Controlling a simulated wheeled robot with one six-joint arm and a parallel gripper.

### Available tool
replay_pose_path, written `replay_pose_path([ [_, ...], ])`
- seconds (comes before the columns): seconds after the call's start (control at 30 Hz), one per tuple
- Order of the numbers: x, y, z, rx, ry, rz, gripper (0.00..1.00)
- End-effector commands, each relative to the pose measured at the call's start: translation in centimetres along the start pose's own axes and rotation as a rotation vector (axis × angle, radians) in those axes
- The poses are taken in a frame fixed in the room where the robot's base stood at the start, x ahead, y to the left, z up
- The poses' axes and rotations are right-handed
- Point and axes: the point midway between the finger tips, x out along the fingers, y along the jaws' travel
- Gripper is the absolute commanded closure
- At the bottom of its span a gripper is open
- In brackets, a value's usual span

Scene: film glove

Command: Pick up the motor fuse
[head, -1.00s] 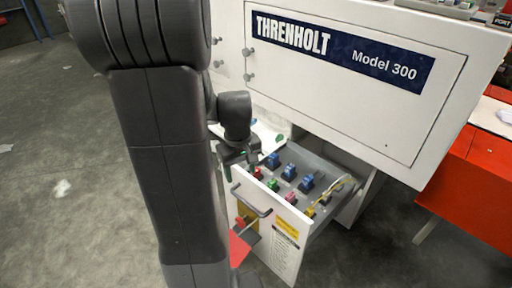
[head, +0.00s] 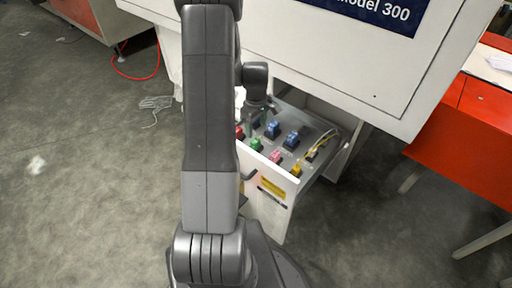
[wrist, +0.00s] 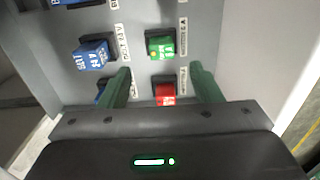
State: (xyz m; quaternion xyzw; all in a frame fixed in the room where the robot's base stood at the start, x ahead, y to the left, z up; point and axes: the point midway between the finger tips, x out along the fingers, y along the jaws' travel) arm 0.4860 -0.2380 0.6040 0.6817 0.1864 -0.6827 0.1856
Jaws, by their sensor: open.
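Several coloured fuses stand in rows in the open drawer's grey panel; I cannot read which label marks the motor fuse. In the wrist view, a red fuse (wrist: 165,94) sits low between the green fingers of my open gripper (wrist: 161,80), partly hidden by the gripper body. A green fuse (wrist: 160,46) stands just beyond it. A blue fuse (wrist: 93,56) marked 24V stands to the left, and another blue one is mostly hidden behind the left finger. In the head view, my gripper (head: 262,107) is over the drawer's left rear part, its fingers hard to make out. Nothing is held.
The drawer (head: 270,189) is pulled out below the white Threnholt cabinet (head: 340,60), whose overhang is close behind my gripper. Yellow wires (head: 322,143) rise at the drawer's right side. A red bench (head: 470,130) stands to the right. Floor at left is mostly clear.

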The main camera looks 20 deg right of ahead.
Motion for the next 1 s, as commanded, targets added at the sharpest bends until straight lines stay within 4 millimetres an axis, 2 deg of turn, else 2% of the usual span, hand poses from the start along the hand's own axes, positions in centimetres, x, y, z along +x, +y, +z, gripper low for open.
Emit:
replay_pose_path([
  [0.1,1.6,0.0,0.0,0.0,0.0,0.0,0.42],
  [0.37,3.2,-0.1,-0.1,0.0,0.0,0.0,0.42],
  [0.6,6.8,-0.3,-0.2,0.0,-0.001,-0.001,0.42],
  [0.87,7.1,-0.2,-0.2,0.0,0.001,0.001,0.42],
  [1.0,7.1,-0.2,-0.2,0.001,0.001,0.001,0.67],
])
